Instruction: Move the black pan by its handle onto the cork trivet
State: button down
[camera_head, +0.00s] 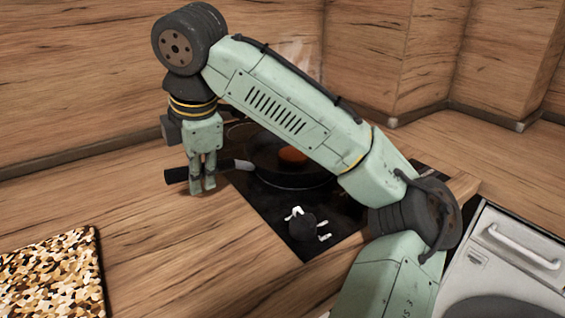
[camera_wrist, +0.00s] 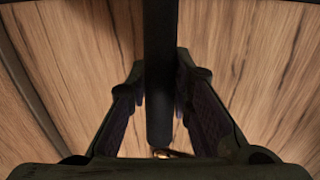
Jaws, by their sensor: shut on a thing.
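The black pan (camera_head: 268,160) sits on the dark hob at the centre of the head view, partly hidden behind my arm. Something orange (camera_head: 294,155) lies in it. Its black handle (camera_head: 178,175) points left, past the hob edge. My gripper (camera_head: 203,188) points down and is shut on the handle, with its fingers on both sides. In the wrist view the handle (camera_wrist: 160,75) runs between the two fingers (camera_wrist: 160,120). The cork trivet (camera_head: 55,272), a speckled brown and cream square, lies at the lower left of the head view, apart from the pan.
The hob (camera_head: 335,235) carries a small dark object with white parts (camera_head: 302,222) in front of the pan. The wooden counter (camera_head: 170,245) between hob and trivet is clear. Wooden walls stand behind. A white appliance (camera_head: 510,255) is at the lower right.

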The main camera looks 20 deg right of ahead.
jog(key=shift+r, duration=0.2)
dwell(0.3)
jog(key=shift+r+p, duration=2.4)
jog(key=shift+p, duration=0.15)
